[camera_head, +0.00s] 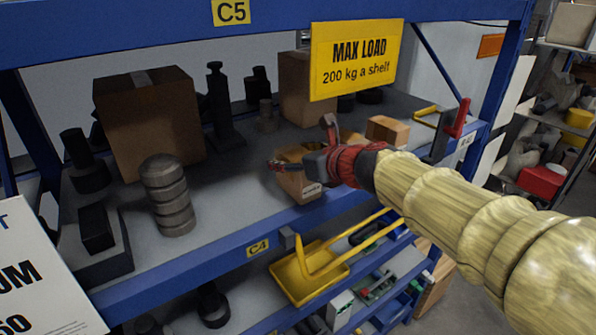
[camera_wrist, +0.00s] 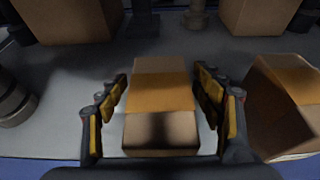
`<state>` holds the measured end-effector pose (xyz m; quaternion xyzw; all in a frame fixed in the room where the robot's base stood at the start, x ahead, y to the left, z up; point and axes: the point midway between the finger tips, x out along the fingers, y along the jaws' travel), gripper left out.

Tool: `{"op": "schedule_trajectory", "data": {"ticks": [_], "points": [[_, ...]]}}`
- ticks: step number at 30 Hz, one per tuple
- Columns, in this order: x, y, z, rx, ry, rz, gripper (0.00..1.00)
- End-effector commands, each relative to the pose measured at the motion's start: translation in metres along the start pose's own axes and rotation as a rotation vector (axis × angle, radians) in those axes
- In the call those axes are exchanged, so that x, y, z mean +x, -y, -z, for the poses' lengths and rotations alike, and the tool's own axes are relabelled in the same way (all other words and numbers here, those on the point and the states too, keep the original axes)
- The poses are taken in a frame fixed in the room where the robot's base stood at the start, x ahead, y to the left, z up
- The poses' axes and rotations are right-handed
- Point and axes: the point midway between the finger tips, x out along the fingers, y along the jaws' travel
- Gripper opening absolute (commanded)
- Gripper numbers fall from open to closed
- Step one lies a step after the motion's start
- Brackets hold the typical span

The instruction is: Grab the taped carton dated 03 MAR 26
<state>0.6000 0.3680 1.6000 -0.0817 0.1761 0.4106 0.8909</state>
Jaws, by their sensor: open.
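A small brown carton (camera_head: 299,186) with a small label on its front stands near the shelf's front edge, partly hidden by my gripper (camera_head: 301,150). In the wrist view a carton (camera_wrist: 160,122) with a wide tan tape band lies between the two fingers of my gripper (camera_wrist: 160,82). The fingers are open, one on each side, with visible gaps to the carton. A second small taped carton (camera_wrist: 283,105) sits turned at an angle just right of the right finger; a small carton (camera_head: 388,130) also stands to the right in the head view. I cannot read any date.
A large carton (camera_head: 150,118), a ribbed grey cylinder (camera_head: 166,194) and dark metal parts stand to the left. Another large carton (camera_head: 306,92) stands behind. A yellow load sign (camera_head: 355,60) hangs above. The blue shelf edge (camera_head: 215,258) runs along the front.

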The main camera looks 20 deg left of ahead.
Motion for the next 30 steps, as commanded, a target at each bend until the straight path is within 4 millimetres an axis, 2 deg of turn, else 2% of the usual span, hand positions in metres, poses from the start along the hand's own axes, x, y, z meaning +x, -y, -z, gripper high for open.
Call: {"op": "schedule_trajectory", "data": {"ticks": [1,4,11,30], "points": [[0.009,-0.001,0.001,0.002,-0.002,-0.003,0.67],[0.018,0.0,0.002,0.001,-0.002,-0.001,0.67],[0.019,0.0,0.001,0.001,-0.001,0.0,0.66],[0.019,0.0,0.001,0.001,-0.001,0.0,0.3]]}}
